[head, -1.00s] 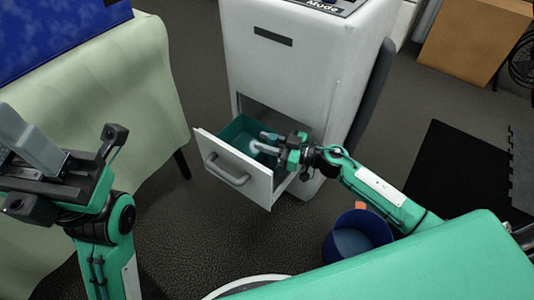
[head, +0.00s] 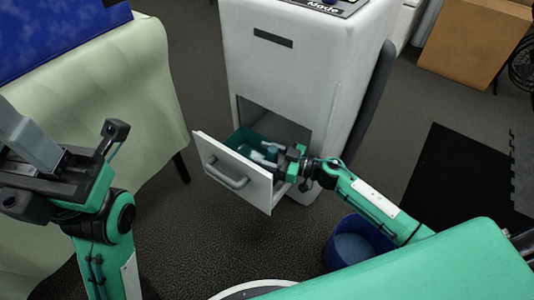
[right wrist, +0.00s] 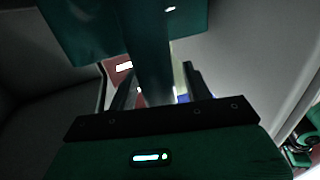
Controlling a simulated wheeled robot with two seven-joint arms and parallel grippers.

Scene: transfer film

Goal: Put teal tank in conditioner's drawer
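The teal tank (head: 247,139) sits inside the pulled-out drawer (head: 226,173) of the white conditioner (head: 285,80). The drawer front and my right gripper hide part of it. My right gripper (head: 273,157) is at the drawer's right side, over the tank. In the right wrist view the teal tank (right wrist: 100,30) fills the top, and a bar of it runs between the fingers (right wrist: 158,85). Narrow gaps show on both sides of the bar, so the fingers look open around it.
A pale green-covered table (head: 100,90) with a blue object (head: 60,35) stands at the left. A blue bin (head: 350,243) is on the floor below my right arm. A brown box (head: 475,40) and a black mat (head: 460,175) lie at the right. Dark floor is clear before the drawer.

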